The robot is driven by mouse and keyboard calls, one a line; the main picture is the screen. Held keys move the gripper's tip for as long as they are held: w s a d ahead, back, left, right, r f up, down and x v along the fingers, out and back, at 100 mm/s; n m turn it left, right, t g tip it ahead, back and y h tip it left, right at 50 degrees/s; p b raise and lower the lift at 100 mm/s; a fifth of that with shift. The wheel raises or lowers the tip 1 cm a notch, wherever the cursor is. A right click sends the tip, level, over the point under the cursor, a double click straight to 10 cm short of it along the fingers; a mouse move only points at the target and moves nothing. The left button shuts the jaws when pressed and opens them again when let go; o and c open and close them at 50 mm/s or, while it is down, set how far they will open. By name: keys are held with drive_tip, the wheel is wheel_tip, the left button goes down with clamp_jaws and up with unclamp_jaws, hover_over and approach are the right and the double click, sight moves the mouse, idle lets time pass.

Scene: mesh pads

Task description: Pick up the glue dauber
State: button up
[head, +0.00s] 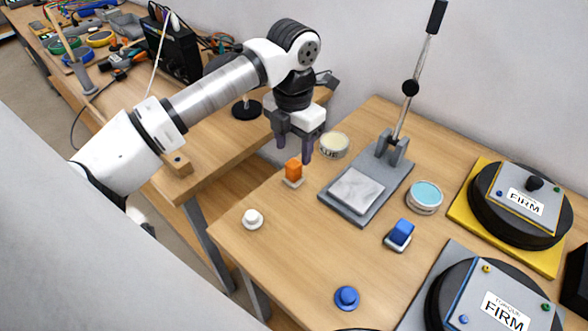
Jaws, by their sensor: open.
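My gripper (294,150) is open, fingers pointing down, over the left part of the wooden table. A small dauber-like piece with an orange block handle (293,168) on a pale base stands just under and between the fingertips. I cannot tell whether the fingers reach down beside its top. A similar piece with a blue block handle (401,232) on a white base stands further right. No label shows which is the glue dauber. An open tin of cream contents (334,144), its label partly hidden but ending in "UE", stands just right of my gripper.
A grey plate press with a tall lever (370,205) stands right of the orange piece. A tin of light-blue contents (425,196), a white knob (252,218) and a blue knob (347,297) stand around. Round "FIRM" devices (520,205) fill the right.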

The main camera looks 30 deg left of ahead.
sight(294, 162)
drive_tip(key=shift+w+f+p, duration=0.1)
drive_tip(key=shift+f+p, duration=0.95)
drive_tip(key=shift+f, duration=2.05)
drive_tip(key=shift+c, duration=0.4)
drive_tip(key=c, duration=1)
